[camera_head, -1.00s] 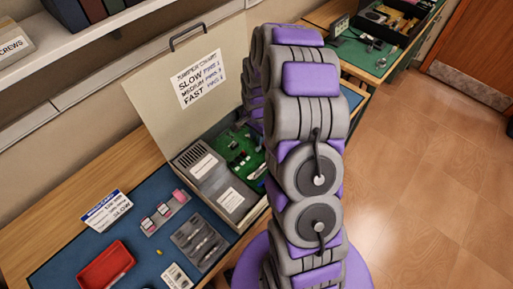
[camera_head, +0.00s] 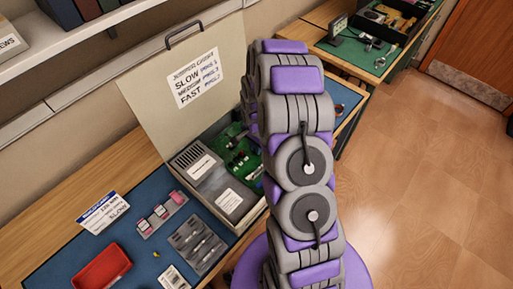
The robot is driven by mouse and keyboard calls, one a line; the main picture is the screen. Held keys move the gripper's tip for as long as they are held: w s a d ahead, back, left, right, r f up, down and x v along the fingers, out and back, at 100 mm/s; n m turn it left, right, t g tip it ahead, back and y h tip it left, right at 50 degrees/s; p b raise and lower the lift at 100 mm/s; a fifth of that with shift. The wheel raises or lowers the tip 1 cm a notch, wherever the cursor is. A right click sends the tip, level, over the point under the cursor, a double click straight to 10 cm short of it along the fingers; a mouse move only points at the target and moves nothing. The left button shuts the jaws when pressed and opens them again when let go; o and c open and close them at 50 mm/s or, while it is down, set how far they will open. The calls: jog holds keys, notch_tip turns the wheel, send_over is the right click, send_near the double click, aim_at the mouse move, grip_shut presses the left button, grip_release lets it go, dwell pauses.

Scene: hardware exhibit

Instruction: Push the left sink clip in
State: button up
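An open case with a raised cream lid stands on the bench, and inside it lies a green circuit board (camera_head: 240,151) beside grey panels (camera_head: 222,188). The left sink clip cannot be made out; the board's parts are too small to tell apart, and my arm covers the board's right side. My purple and grey arm rises in front of the case. My gripper is hidden behind the arm, so its fingers do not show.
The blue mat (camera_head: 140,225) holds a red tray (camera_head: 101,268), a grey tray of tools (camera_head: 198,242), a holder with pink-topped pieces (camera_head: 161,215) and a sign card (camera_head: 103,213). A jumper chart (camera_head: 196,77) is on the lid. The wooden floor at right is clear.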

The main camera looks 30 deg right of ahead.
jog(key=shift+c, duration=1.2)
jog(key=shift+w+d+r+p, duration=0.3)
jog(key=shift+d+r+p, duration=0.25)
jog(key=shift+d+r, duration=0.15)
dwell(0.5)
jog(key=o, duration=0.4)
dwell(0.5)
jog(key=shift+s+a+r+p, duration=0.1)
jog(key=shift+r+p, duration=0.4)
jog(key=shift+r, duration=1.25)
jog(key=shift+s+a+r+p, duration=0.1)
jog(key=shift+r+p, duration=0.4)
jog(key=shift+r, duration=1.2)
